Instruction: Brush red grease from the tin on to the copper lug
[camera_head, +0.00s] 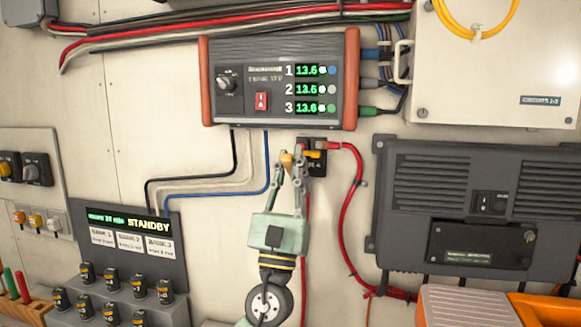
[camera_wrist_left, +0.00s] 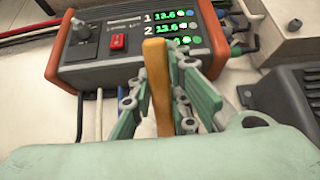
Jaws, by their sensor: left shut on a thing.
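My left gripper (camera_head: 288,172) is raised in front of the wall and shut on a thin wooden handle (camera_wrist_left: 156,85), likely the brush; only its orange-brown end (camera_head: 287,159) shows in the head view. The bristles are hidden, so I cannot tell if they carry grease. Just right of the fingertips is a small black terminal block (camera_head: 316,170) with a yellow-orange part and a red cable end. The copper lug cannot be made out clearly there. No grease tin is in view. My right gripper is not in view.
A charger box (camera_head: 280,80) with green readouts hangs just above the gripper. A red cable (camera_head: 346,215) loops down right of the block. A dark grey unit (camera_head: 460,210) is at right, and a standby panel (camera_head: 130,235) with several small black cylinders at lower left.

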